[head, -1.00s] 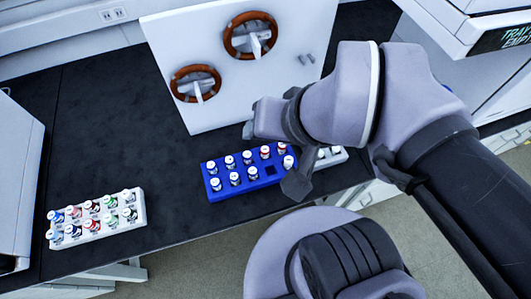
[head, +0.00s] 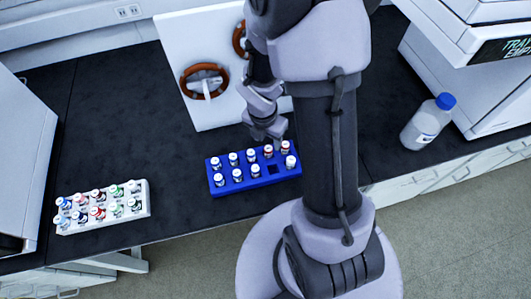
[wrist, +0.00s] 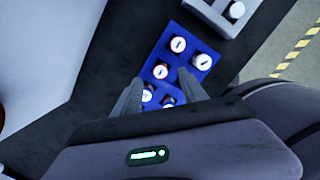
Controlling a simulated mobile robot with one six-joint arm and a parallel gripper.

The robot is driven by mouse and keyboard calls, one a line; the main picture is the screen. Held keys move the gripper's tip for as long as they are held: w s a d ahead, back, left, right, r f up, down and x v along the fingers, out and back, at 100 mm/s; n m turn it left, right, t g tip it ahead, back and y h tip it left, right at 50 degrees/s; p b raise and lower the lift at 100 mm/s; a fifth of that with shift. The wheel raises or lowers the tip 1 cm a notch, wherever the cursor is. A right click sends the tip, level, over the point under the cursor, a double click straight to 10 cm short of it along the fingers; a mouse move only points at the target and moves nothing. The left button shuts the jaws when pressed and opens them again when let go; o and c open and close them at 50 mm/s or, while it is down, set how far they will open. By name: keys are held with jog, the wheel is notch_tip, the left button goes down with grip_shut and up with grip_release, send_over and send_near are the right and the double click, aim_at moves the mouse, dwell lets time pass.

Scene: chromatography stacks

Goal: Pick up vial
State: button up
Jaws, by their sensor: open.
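A blue rack (head: 256,185) stands on the black bench in the head view, holding several upright vials with white and red-ringed caps. One front-row slot (head: 272,170) is empty, and a white-capped vial (head: 290,162) stands to its right. My gripper (head: 266,133) is open and points down, above and just behind the rack. In the wrist view my gripper (wrist: 157,96) has its two fingers apart on either side of the rack's near end. Other caps show between the fingers, partly cut off by the gripper body.
A white rack (head: 105,222) of vials with coloured marks stands at left. A white panel (head: 185,60) with brown rings rises behind the blue rack. A blue-capped bottle (head: 427,124) stands at right. Another pale rack (wrist: 213,14) sits near the blue one in the wrist view.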

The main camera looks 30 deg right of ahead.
aim_at(268, 148)
jog(key=f+b, duration=0.1)
jog(key=f, duration=0.1)
jog(key=f+b, duration=0.4)
jog(key=f, duration=0.1)
jog(key=shift+w+d, duration=0.15)
jog(key=shift+d, duration=0.1)
jog(key=shift+r, duration=0.2)
grip_shut()
